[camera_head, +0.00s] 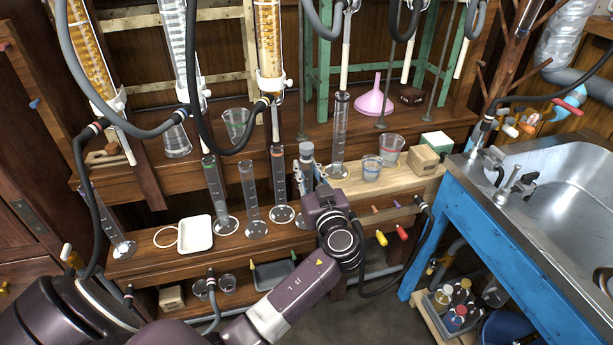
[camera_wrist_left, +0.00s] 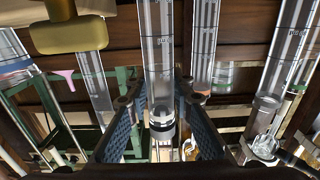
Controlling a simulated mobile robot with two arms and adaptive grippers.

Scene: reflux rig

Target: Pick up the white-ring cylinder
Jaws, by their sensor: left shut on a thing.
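My left gripper (camera_head: 308,178) is at the right end of the row of measuring cylinders on the lower wooden shelf. It is shut around a clear cylinder (camera_head: 306,151), whose upper part shows above the fingers. In the left wrist view the left gripper (camera_wrist_left: 161,112) has its two blue-grey pads on either side of this cylinder (camera_wrist_left: 158,50). A white ring with dark bands (camera_wrist_left: 162,124) shows on it between the pads. The gripper hides part of its lower body in the head view, and I cannot tell whether its foot touches the shelf. My right gripper is not in view.
Close to the left stand cylinders with an orange ring (camera_head: 278,178), no clear ring (camera_head: 252,200) and a green ring (camera_head: 214,190). A white tray (camera_head: 196,234) lies farther left. Beakers (camera_head: 391,150) and a cardboard box (camera_head: 423,159) stand right. Tubes and hoses hang above.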

